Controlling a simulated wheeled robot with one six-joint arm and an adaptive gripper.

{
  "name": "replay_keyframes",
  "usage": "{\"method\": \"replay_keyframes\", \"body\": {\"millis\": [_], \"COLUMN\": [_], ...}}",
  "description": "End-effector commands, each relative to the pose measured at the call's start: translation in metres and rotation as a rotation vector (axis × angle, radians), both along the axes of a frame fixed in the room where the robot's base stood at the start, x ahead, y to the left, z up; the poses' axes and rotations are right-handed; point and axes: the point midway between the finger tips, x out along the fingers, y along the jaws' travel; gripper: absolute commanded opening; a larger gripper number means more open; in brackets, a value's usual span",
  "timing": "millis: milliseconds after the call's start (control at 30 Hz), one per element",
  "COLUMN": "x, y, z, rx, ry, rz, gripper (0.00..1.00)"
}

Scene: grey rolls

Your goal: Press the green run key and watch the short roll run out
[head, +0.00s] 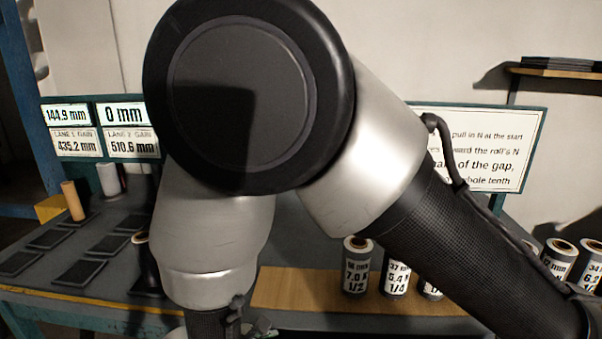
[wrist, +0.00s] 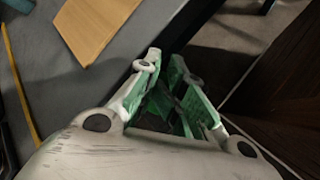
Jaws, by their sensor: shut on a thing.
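My gripper (wrist: 165,65) has pale fingers with green inner faces, seen in the wrist view beside the grey bench edge. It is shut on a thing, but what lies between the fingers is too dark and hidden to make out. In the head view my arm covers the middle and the fingertips do not show. I cannot make out a green run key in either view. Grey labelled rolls stand on the bench: one marked 7.0 N (head: 357,268), one marked 5.4 (head: 396,272). I cannot tell which roll is the short one.
A display (head: 100,130) at left reads 144.9 mm and 0 mm, with 435.2 mm and 510.6 mm below. A sign (head: 480,150) is partly hidden by my arm. A brown tube (head: 73,202) and a pale roll (head: 109,180) stand at left near dark pads (head: 80,271).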

Motion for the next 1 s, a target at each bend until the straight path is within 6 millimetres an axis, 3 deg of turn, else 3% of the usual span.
{"method": "replay_keyframes", "body": {"millis": [167,600,1000], "x": [0.000,0.000,0.000], "y": [0.002,0.002,0.001], "z": [0.007,0.055,0.062], "rx": [0.005,0.006,0.003], "ry": [0.001,-0.002,-0.002], "rz": [0.002,0.000,0.001], "gripper": [0.00,0.00,0.00]}}
